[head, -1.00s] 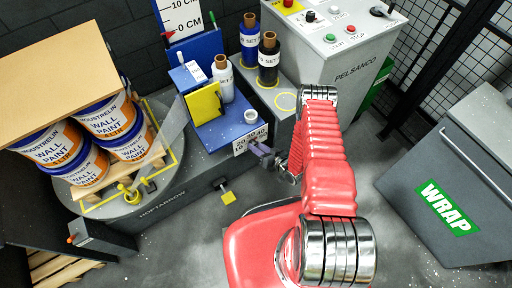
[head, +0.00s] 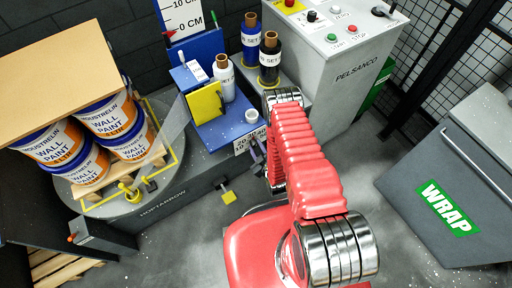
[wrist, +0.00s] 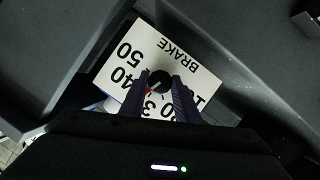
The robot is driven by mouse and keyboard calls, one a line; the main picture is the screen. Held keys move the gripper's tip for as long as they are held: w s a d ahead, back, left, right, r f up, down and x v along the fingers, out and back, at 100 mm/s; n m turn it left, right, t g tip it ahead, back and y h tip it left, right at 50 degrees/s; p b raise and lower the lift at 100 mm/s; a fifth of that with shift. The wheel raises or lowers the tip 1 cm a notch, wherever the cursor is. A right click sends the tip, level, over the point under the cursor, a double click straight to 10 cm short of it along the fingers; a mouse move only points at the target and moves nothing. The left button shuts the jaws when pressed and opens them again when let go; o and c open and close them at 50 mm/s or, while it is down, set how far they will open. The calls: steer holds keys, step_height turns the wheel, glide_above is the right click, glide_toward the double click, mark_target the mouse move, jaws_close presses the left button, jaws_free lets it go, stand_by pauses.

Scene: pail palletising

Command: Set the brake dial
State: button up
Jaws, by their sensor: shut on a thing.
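The brake dial (wrist: 160,83) is a small black knob with a red pointer mark on a white plate (wrist: 187,55) lettered BRAKE with numbers. In the wrist view the red mark points toward the figures 30 and 40. My gripper (wrist: 161,93) has its two dark fingers on either side of the knob, shut on it. In the head view my gripper (head: 258,152) is at the front of the blue carriage, beside the white number plate (head: 243,146); my red arm hides part of it and the knob is not clear there.
Wrapped film rolls (head: 269,58) stand behind the blue carriage (head: 222,128). The turntable (head: 172,180) with stacked paint pails (head: 130,145) is at left. A grey control cabinet (head: 345,60) stands behind my arm, and a grey WRAP bin (head: 455,150) is at right.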

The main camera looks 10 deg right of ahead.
steer(key=shift+a+n+t+h, duration=0.2)
steer(key=shift+n+t+h, duration=0.35)
steer(key=shift+n, duration=0.65)
steer(key=o, duration=1)
steer(key=shift+o, duration=0.2)
steer(key=v, duration=1.3)
steer(key=shift+s, duration=0.4)
